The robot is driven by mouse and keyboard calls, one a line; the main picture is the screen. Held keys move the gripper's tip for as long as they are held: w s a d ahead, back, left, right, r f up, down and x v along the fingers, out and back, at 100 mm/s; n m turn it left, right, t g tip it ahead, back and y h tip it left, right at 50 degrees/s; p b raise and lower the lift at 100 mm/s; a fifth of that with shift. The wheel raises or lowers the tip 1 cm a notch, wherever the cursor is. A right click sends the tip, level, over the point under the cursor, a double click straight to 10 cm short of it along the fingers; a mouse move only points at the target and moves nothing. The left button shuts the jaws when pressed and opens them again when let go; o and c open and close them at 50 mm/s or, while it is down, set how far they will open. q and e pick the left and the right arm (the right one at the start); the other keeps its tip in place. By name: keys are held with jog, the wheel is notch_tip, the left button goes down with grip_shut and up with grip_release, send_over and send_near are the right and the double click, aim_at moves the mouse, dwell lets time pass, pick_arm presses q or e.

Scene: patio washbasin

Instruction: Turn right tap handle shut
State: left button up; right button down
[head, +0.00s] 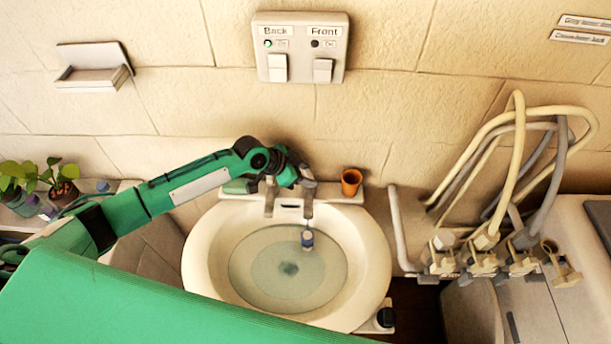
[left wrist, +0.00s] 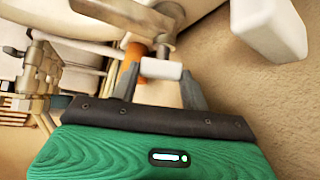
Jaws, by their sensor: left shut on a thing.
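The white washbasin (head: 200,262) has two metal taps at its back edge, a left tap (head: 269,196) and a right tap (head: 308,205). My left gripper (head: 299,172) reaches in from the left over the tops of the taps and covers the right tap's handle in the head view. In the left wrist view, its two fingers sit on either side of the white right tap handle (left wrist: 162,69), shut on it. The metal right tap body (left wrist: 150,15) shows just beyond. My right gripper is not in view.
An orange cup (head: 351,182) stands close right of the taps; it also shows behind the fingers in the left wrist view (left wrist: 133,55). A small blue-and-white object (head: 307,240) is in the basin below the right tap. Valves and hoses (head: 480,262) are at right.

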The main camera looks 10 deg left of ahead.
pick_arm(q)
jog(key=shift+r, duration=0.1)
jog(key=o, duration=1)
